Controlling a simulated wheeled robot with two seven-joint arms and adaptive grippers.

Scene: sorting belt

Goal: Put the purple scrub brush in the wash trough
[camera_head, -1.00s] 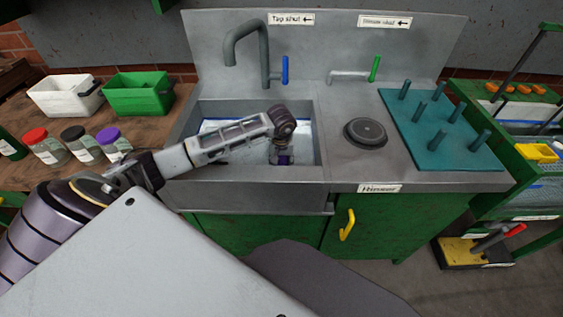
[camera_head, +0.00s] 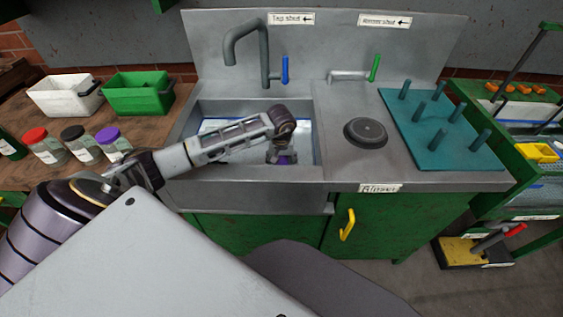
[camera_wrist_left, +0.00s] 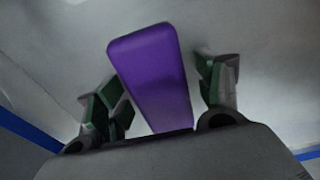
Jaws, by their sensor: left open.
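The purple scrub brush (camera_wrist_left: 155,75) shows in the left wrist view as a purple block between the spread fingers, with a visible space on each side. My left gripper (camera_wrist_left: 165,90) is open around it. In the head view, my left gripper (camera_head: 281,158) points down inside the wash trough (camera_head: 184,135), the grey sink basin. A bit of purple shows at its fingertips, mostly hidden by the gripper. I cannot tell whether the brush rests on the trough floor. My right gripper is not in view.
A grey tap (camera_head: 265,55) with a blue lever stands behind the trough. A round dark cover (camera_head: 366,132) and a teal peg board (camera_head: 440,140) are to the right. Several jars and two bins, white (camera_head: 62,97) and green (camera_head: 138,94), stand on the left.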

